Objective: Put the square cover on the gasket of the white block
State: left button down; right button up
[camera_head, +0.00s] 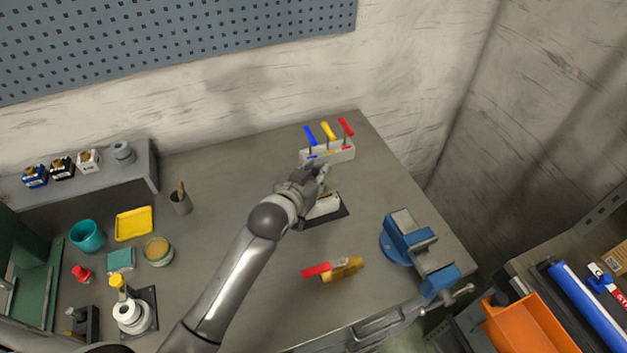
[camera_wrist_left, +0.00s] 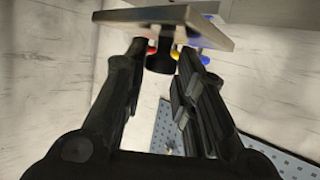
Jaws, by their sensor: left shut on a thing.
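My left gripper (camera_head: 318,176) reaches from the left over the middle of the workbench. In the left wrist view its two fingers (camera_wrist_left: 163,62) are closed around the dark knob of the square cover (camera_wrist_left: 218,36), a flat grey plate lying beyond the fingertips. In the head view I cannot make out the cover apart from the gripper. A white block (camera_head: 325,205) lies on a dark base plate just below and beside the gripper. The hand hides part of it, and I cannot make out its gasket. My right gripper is not in view.
A pale rack (camera_head: 341,153) with blue, yellow and red handles stands just behind the gripper. A blue vise (camera_head: 408,240) is at the right. A red-and-yellow tool (camera_head: 335,269) lies in front. Cups and small items crowd the left; the bench between block and vise is clear.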

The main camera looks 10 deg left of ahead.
pick_arm(q)
jog(key=shift+w+a+f, duration=0.15)
jog(key=shift+w, duration=0.1)
jog(key=shift+f+p, duration=0.55)
jog(key=shift+f, duration=0.95)
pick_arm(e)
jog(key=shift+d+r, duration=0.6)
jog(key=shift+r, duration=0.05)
pick_arm(q)
jog(key=shift+f, duration=0.1)
jog(key=shift+f, duration=0.1)
jog(key=c, duration=1.2)
grip_release()
jog(key=shift+s+f, duration=0.1)
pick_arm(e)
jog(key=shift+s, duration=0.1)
